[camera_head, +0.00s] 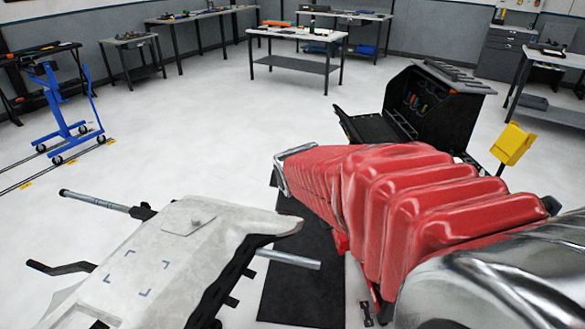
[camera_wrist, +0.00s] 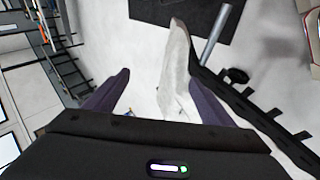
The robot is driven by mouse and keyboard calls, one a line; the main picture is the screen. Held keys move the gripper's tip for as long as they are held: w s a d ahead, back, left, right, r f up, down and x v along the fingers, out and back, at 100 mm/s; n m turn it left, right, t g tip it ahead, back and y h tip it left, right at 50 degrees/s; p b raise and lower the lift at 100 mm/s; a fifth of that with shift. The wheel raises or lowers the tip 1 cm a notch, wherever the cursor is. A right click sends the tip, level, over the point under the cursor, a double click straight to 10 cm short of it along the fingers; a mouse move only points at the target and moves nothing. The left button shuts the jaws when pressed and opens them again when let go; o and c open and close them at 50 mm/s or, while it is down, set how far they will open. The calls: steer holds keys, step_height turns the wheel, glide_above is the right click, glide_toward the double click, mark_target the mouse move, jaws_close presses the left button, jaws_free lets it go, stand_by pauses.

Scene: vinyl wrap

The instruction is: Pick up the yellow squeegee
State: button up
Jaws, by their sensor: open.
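I cannot make out a yellow squeegee in either view. A yellow block-like thing (camera_head: 512,145) stands on a thin post at the right in the head view; I cannot tell what it is. My gripper (camera_wrist: 157,73) shows in the wrist view with its two purple-grey fingers wide apart. Nothing is held between them. Beyond them lies the floor and the tip of a white panel (camera_wrist: 177,75). The same white panel (camera_head: 185,250) fills the lower left of the head view.
Grey tubes (camera_head: 290,260) stick out around the panel. A black mat (camera_head: 300,290) lies on the floor. A black open case (camera_head: 425,105) stands behind the red ribbed body (camera_head: 400,190). A white-topped table (camera_head: 297,33) holds small items too far to identify. Open floor (camera_head: 210,130) lies between.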

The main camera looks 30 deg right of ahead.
steer(key=w+d+f+n+t+h, duration=0.1)
steer(key=w+d+f+n, duration=0.35)
steer(key=d, duration=0.45)
steer(key=w+d+f+n+t+h, duration=0.1)
steer(key=w+d+f+n, duration=0.35)
steer(key=d, duration=0.45)
steer(key=s+d+f+n+t+h, duration=0.1)
steer(key=s+d+f+n+t, duration=0.1)
steer(key=d+f+n, duration=0.9)
steer(key=s+d+f, duration=0.1)
steer(key=d+f, duration=0.3)
steer(key=f, duration=0.1)
steer(key=shift+d+f, duration=0.15)
steer(key=shift+f, duration=0.1)
steer(key=shift+x, duration=4.2)
